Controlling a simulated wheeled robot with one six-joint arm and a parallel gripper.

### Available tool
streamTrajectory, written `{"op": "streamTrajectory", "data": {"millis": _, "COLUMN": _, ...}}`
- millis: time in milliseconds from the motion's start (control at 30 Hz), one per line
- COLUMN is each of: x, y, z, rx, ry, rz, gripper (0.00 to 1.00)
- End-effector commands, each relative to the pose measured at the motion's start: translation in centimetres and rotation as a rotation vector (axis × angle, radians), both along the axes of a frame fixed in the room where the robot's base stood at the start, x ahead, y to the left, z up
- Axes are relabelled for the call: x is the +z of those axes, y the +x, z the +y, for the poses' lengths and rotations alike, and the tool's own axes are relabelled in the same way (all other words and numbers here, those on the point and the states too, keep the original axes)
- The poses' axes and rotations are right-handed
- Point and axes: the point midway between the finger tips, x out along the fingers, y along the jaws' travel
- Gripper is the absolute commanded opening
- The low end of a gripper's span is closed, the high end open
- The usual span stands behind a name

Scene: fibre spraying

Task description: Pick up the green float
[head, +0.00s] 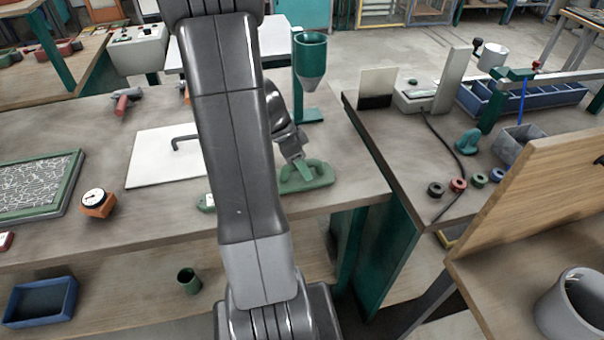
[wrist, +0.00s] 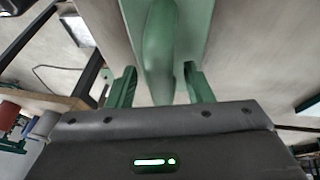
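The green float (head: 318,181) lies flat on the workbench near its right end, handle up. My gripper (head: 302,166) is low over it, at the float's handle. In the wrist view, the float's arched handle (wrist: 158,50) stands between my two green fingers, above the paler green plate (wrist: 198,25). My gripper (wrist: 160,68) is open, with a gap showing on each side of the handle. My arm hides part of the bench left of the float.
A green hopper on a stand (head: 310,65) is close behind the float. A white board (head: 155,165) with a bent tool, an orange gauge (head: 97,203) and a green-framed panel (head: 35,185) lie to the left. A gap separates this bench from the right one (head: 400,140).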

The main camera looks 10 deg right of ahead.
Motion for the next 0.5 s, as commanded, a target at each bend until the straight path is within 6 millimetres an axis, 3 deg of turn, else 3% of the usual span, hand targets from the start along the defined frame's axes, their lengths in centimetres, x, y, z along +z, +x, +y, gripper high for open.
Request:
{"op": "streamTrajectory", "data": {"millis": 33, "x": 0.00, "y": 0.01, "z": 0.01, "rx": 0.000, "ry": 0.000, "rz": 0.000, "gripper": 0.37}}
{"op": "streamTrajectory", "data": {"millis": 233, "x": 0.03, "y": 0.01, "z": 0.01, "rx": 0.000, "ry": 0.000, "rz": 0.000, "gripper": 0.00}}
{"op": "streamTrajectory", "data": {"millis": 500, "x": 0.19, "y": 0.05, "z": 0.02, "rx": 0.000, "ry": 0.000, "rz": -0.001, "gripper": 0.00}}
